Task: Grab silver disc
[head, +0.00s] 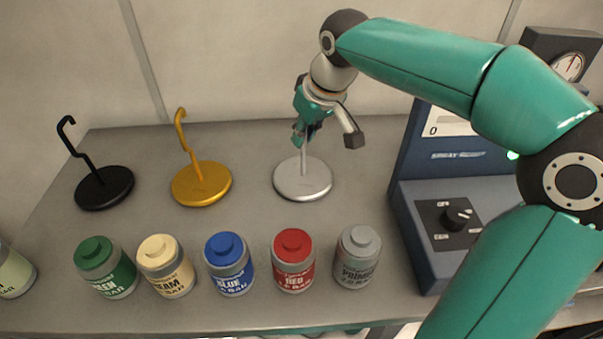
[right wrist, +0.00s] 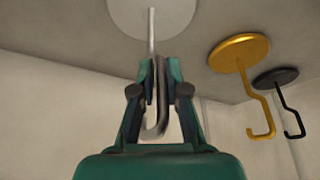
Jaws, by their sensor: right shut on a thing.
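The silver disc (head: 303,179) lies flat on the grey table, with a thin upright stem and hook rising from it. It also shows at the top of the right wrist view (right wrist: 151,14), cut off by the frame edge. My right gripper (head: 303,136) is above the disc, shut on the silver stem near its hook. In the right wrist view the stem runs between the two fingers (right wrist: 157,75) and the hook end hangs below them. My left gripper is not in view.
A yellow disc (head: 201,184) and a black disc (head: 104,188) with hooks stand left. In front is a row with green (head: 107,269), cream (head: 167,268), blue (head: 229,265), red (head: 293,262) and grey (head: 358,258) jars. A blue machine (head: 440,215) stands right, a wall behind.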

